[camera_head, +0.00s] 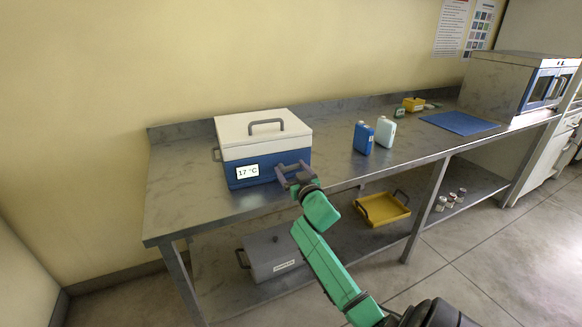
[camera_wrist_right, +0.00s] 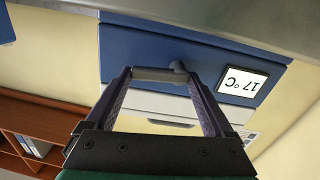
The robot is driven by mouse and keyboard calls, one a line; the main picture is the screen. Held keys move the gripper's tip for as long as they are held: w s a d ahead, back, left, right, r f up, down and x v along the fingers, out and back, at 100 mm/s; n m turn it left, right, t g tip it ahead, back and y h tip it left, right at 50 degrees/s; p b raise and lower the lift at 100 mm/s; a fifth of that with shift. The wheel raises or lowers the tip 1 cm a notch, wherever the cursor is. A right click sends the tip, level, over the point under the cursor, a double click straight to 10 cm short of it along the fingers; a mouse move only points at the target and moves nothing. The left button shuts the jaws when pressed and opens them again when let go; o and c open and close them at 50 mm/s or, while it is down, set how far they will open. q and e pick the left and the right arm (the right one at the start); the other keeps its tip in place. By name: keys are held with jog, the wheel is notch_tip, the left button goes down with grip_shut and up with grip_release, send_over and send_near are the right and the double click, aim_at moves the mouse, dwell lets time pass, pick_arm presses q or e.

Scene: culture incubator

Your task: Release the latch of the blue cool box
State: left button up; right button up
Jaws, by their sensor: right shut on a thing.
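The blue cool box (camera_head: 240,160) stands on the left part of the steel bench, with a white lid (camera_head: 250,132) that lies closed on top. A display on its front reads 17 °C. My right gripper (camera_head: 291,170) is at the box's front, right of the display. The latch is mostly hidden by the gripper in the head view. My left gripper is not in view.
A blue bottle (camera_head: 363,138) and a white bottle (camera_head: 385,132) stand on the bench (camera_head: 180,205) to the right. Further right are a blue mat (camera_head: 459,123) and an incubator (camera_head: 505,85). A grey box (camera_head: 272,255) and yellow tray (camera_head: 383,208) sit on the lower shelf.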

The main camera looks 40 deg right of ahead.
jog(key=shift+m, duration=0.6)
jog(key=shift+f, duration=0.15)
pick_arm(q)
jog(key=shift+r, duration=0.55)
pick_arm(e)
jog(key=o, duration=1.1)
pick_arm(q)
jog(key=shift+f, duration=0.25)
pick_arm(e)
jog(key=v, duration=1.4)
jog(key=shift+s+a, duration=0.15)
jog(key=shift+s, duration=0.15)
